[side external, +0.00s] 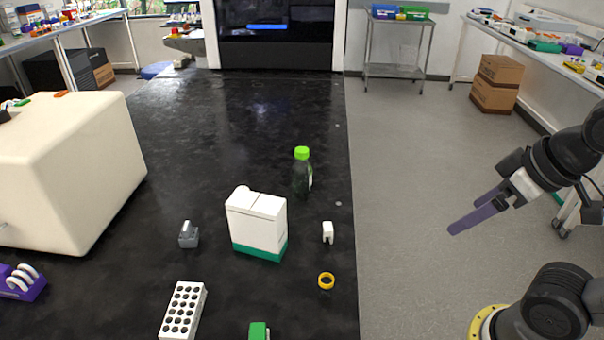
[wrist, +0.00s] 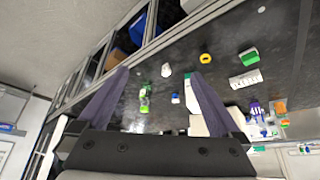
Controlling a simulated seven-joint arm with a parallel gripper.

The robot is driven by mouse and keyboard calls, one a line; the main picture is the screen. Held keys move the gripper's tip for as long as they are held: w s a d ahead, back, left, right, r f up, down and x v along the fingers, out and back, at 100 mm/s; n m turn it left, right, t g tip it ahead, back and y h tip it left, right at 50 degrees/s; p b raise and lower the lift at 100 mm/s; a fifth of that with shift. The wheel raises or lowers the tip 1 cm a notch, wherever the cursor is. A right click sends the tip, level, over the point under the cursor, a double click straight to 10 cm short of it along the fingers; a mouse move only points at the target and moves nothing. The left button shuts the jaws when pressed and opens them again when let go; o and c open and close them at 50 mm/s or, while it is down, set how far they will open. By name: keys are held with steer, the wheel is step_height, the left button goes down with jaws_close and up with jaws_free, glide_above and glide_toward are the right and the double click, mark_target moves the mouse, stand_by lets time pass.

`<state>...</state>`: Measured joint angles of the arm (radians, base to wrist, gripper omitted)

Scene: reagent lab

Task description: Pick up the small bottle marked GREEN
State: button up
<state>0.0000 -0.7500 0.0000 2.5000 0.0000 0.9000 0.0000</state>
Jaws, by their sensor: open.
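A small dark green bottle with a bright green cap (side external: 302,173) stands upright on the black bench, behind and to the right of a white box. Its label is too small to read. It also shows in the wrist view (wrist: 145,98), between my fingers in the picture but well beyond them. My gripper (side external: 474,212) has purple fingers and hangs in the air to the right of the bench, far from the bottle. In the wrist view its fingers (wrist: 158,72) are spread apart with nothing between them.
The white box with a green base (side external: 257,224) stands close to the bottle. A small white piece (side external: 328,232), a yellow ring (side external: 326,281), a grey piece (side external: 188,235) and a white rack (side external: 184,308) lie nearer. A large cream machine (side external: 60,170) is left. The bench behind the bottle is clear.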

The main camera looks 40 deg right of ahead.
steer(key=w+r+n+t, duration=0.2)
steer(key=w+r, duration=0.9)
steer(key=w, duration=0.3)
steer(key=g, duration=0.3)
glide_above(306, 162)
steer(key=s, duration=0.3)
step_height(306, 162, down, 20)
steer(key=f, duration=0.1)
steer(key=shift+y, duration=0.3)
steer(key=x, duration=0.6)
steer(key=shift+w+d, duration=0.1)
steer(key=shift+d, duration=0.15)
steer(key=shift+x, duration=3)
